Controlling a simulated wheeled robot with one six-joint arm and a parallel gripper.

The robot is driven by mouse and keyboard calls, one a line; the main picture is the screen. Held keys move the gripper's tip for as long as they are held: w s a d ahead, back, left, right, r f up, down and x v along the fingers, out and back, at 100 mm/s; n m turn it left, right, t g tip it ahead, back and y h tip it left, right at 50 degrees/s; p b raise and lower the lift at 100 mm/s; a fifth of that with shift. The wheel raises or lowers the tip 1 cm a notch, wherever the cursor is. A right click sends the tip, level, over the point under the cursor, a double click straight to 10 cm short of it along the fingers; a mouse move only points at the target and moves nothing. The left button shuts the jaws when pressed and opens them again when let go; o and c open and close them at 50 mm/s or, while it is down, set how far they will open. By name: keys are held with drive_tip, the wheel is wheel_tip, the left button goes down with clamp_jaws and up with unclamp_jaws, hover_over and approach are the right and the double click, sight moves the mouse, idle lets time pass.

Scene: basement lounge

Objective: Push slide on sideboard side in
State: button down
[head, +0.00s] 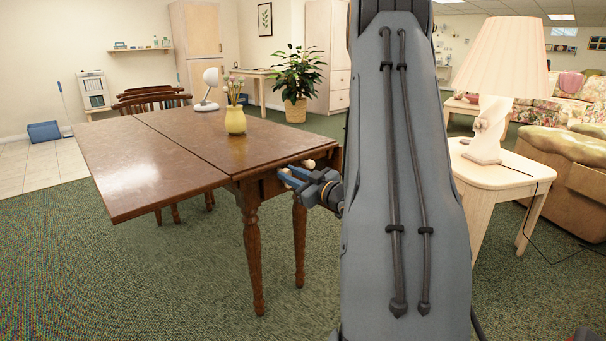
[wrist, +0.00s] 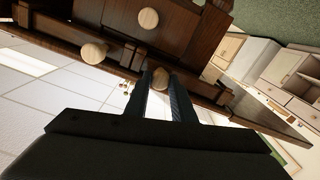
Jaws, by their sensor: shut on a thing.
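A dark wooden drop-leaf table (head: 150,140) stands left of centre in the head view. My gripper (head: 288,179) is at its near right end, just under the top. In the wrist view my gripper (wrist: 160,92) is shut on a round pale wooden knob (wrist: 160,75) at the table's end. Two more pale knobs show there, one on a dark panel (wrist: 148,18) and one to the left (wrist: 93,53). The slide behind the held knob is mostly hidden, and I cannot tell how far out it stands. Which piece is the sideboard is unclear.
A yellow vase (head: 235,121) and a white desk lamp (head: 208,90) stand on the table. A pale side table (head: 505,180) with a large lamp (head: 498,85) is at the right. Green carpet (head: 150,285) in front of the table is clear.

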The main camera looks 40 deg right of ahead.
drive_tip(key=shift+d, duration=0.2)
drive_tip(key=c, duration=1.5)
unclamp_jaws()
drive_tip(key=shift+d, duration=0.2)
drive_tip(key=shift+a, duration=0.1)
drive_tip(key=shift+a, duration=0.1)
drive_tip(key=s, duration=0.2)
drive_tip(key=s+p, duration=0.1)
drive_tip(key=s, duration=0.4)
drive_tip(key=shift+s+d, duration=0.35)
drive_tip(key=shift+s, duration=0.05)
